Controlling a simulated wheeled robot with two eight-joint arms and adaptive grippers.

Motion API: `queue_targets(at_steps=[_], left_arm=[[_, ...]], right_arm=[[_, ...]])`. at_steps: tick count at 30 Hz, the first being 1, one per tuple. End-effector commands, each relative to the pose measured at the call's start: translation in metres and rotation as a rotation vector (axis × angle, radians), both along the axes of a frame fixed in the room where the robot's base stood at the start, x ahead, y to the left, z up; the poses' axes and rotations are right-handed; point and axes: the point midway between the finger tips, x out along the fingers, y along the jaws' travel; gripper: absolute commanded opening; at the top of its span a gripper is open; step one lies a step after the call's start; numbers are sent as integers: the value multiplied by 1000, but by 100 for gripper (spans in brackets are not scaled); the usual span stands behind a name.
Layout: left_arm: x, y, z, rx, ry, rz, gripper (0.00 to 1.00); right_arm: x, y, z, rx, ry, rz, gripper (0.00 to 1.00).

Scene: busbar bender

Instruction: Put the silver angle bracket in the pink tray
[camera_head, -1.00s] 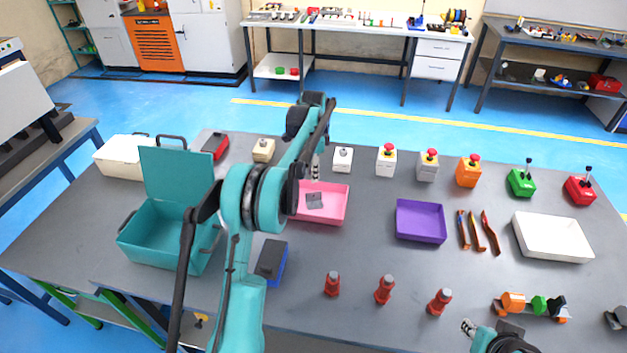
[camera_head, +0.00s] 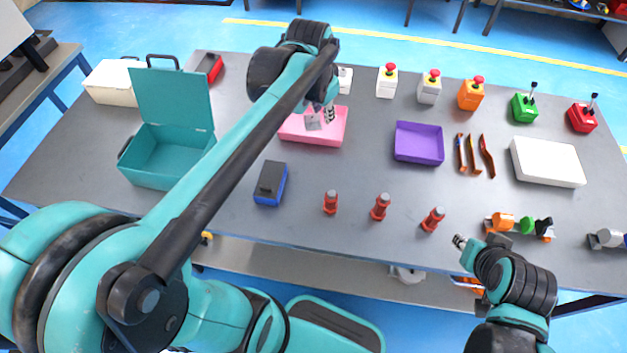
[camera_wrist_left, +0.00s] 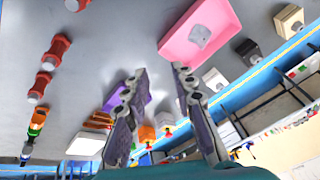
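The silver angle bracket (camera_head: 312,122) lies inside the pink tray (camera_head: 336,138), on its floor. In the left wrist view the bracket (camera_wrist_left: 200,36) sits in the pink tray (camera_wrist_left: 178,51) with no finger touching it. My left gripper (camera_head: 329,114) is at the tray's right part in the head view, seemingly above it, and hides some of it. In the left wrist view its two fingers (camera_wrist_left: 160,72) are apart with nothing held between them. My right gripper (camera_head: 459,241) is near the table's front edge, small in view; its opening is unclear.
A purple tray (camera_head: 418,157) stands right of the pink one. A blue-black block (camera_head: 270,184) and several red pieces (camera_head: 380,207) stand in front. A teal open box (camera_head: 165,160) is at left. A row of button boxes (camera_head: 429,90) stands behind.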

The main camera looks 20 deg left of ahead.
Motion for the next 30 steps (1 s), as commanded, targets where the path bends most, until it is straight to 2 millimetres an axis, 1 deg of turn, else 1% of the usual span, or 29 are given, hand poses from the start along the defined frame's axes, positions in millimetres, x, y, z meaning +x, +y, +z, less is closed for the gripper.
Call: queue_targets(at_steps=[1, 5, 9, 12, 15, 18, 21, 30], left_arm=[[-19, -7, -2, -13, -24, 28, 26], [-59, -21, -10, -54, -90, 111, 26], [-99, -33, -27, -109, -160, 197, 26], [-123, -40, -42, -147, -202, 249, 26], [-140, -45, -55, -180, -234, 290, 26], [-150, -47, -64, -204, -256, 318, 26], [-154, -49, -68, -215, -266, 331, 26], [-155, -49, -69, -218, -268, 334, 26]], right_arm=[[0, 0, 0, 0, 0, 0, 30], [0, 0, 0, 0, 0, 0, 30], [0, 0, 0, 0, 0, 0, 30], [0, 0, 0, 0, 0, 0, 30], [0, 0, 0, 0, 0, 0, 30], [0, 0, 0, 0, 0, 0, 30], [0, 0, 0, 0, 0, 0, 30], [0, 0, 0, 0, 0, 0, 30]])
